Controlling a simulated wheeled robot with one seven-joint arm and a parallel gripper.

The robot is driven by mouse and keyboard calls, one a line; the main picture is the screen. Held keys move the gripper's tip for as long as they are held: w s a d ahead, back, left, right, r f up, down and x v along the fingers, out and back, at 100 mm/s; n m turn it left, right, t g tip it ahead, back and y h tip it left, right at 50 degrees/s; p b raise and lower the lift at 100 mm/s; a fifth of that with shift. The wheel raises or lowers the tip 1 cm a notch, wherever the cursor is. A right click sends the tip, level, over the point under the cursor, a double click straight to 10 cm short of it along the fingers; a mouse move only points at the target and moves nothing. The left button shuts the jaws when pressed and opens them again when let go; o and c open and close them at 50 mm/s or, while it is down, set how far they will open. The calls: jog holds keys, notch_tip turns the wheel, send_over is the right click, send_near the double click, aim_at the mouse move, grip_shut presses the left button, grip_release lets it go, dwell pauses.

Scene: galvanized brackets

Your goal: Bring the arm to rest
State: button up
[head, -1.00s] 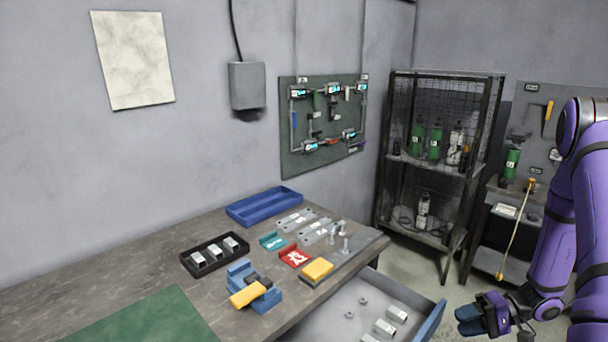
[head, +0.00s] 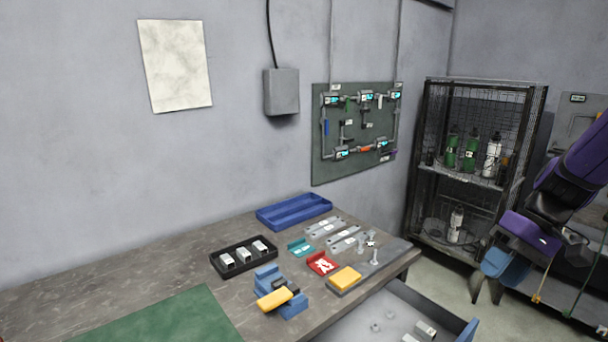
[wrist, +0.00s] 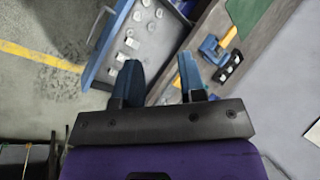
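My gripper (head: 496,268) hangs at the right of the head view, in front of the wire cage and clear of the bench. In the wrist view my gripper (wrist: 160,80) shows its two blue fingers spread apart with nothing between them. The fingers point toward the open drawer and the bench edge below. My purple arm comes in from the right edge of the head view.
The workbench (head: 150,270) holds a blue tray (head: 294,211), a black tray (head: 243,257) with brackets, a blue vise (head: 290,303) and a yellow block (head: 345,279). An open drawer (head: 385,305) juts from its front. A wire cage (head: 470,150) stands behind my gripper.

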jog(key=s+a+r+t+h, duration=0.2)
jog(key=s+r+t+h, duration=0.1)
jog(key=s+r, duration=0.3)
jog(key=s+a+r+t+h, duration=0.2)
jog(key=s+r+t+h, duration=0.1)
jog(key=s+r, duration=0.3)
notch_tip(320, 180, up, 2)
jog(key=shift+s+a+t, duration=0.25)
jog(key=shift+s+t, duration=0.1)
jog(key=shift+t, duration=0.15)
